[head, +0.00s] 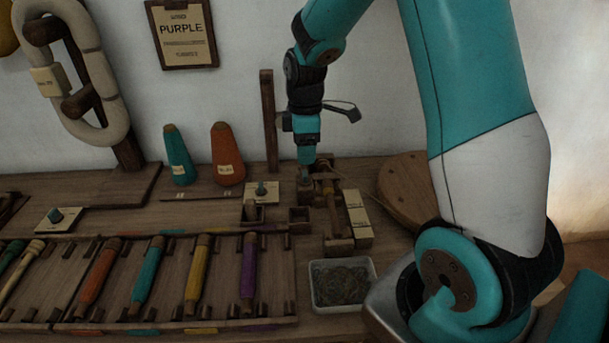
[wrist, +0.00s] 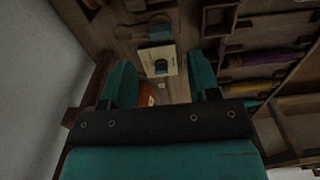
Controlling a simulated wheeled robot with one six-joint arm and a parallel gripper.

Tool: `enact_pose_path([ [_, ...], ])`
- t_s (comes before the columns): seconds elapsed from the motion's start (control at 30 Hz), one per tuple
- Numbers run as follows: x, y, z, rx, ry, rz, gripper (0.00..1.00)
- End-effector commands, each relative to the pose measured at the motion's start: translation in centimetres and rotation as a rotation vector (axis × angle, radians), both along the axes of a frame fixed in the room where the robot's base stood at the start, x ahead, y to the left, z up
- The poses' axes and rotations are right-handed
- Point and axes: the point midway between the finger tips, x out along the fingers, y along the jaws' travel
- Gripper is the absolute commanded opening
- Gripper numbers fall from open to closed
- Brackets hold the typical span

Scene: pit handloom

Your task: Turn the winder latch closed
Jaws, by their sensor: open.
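The winder appears to be the small wooden frame (head: 335,205) right of centre in the head view, with a pale label on its right side. I cannot make out its latch; my gripper hides part of the frame's far end. My gripper (head: 306,163) points down at that far end; contact cannot be told. In the wrist view its two teal fingers (wrist: 162,82) are spread apart, with nothing seen held between them. Beyond them shows a pale plate with a dark teal knob (wrist: 160,64), apparently the knob plate (head: 262,192) left of the winder in the head view.
A white tray of small dark pieces (head: 342,306) stands in front of the winder. A rack of coloured bobbins (head: 170,318) fills the front left. Teal (head: 179,157) and orange (head: 227,155) cones stand behind. A wooden post (head: 269,120) rises left of my gripper; a round board (head: 408,190) lies right.

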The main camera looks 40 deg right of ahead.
Motion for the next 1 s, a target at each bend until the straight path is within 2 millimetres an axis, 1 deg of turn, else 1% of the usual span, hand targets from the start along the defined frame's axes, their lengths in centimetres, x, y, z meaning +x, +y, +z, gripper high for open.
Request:
enact_pose_path([
  [0.03, -0.1, 0.0, -1.5, 0.001, 0.005, 0.000, 0.55],
  [0.1, -0.1, 0.1, -2.9, 0.001, 0.004, 0.000, 0.55],
  [0.2, -0.1, 0.1, -4.6, 0.001, 0.003, 0.000, 0.55],
  [0.3, 0.0, 0.1, -5.8, 0.001, 0.002, 0.000, 0.55],
  [0.47, 0.0, 0.1, -6.7, 0.001, 0.001, 0.000, 0.55],
  [0.73, 0.0, 0.1, -6.8, 0.001, -0.001, 0.001, 0.55],
  [0.77, 0.0, 0.1, -6.8, 0.001, -0.001, 0.001, 0.53],
  [0.8, 0.0, 0.1, -6.8, 0.001, -0.001, 0.000, 0.44],
  [0.87, 0.0, 0.1, -6.8, 0.000, 0.000, 0.000, 0.30],
  [0.9, 0.0, 0.1, -6.8, 0.000, 0.000, 0.000, 0.21],
  [0.97, 0.0, 0.0, -6.8, 0.000, 0.000, 0.000, 0.07],
  [1.0, 0.0, 0.0, -6.8, 0.000, 0.000, 0.000, 0.06],
])
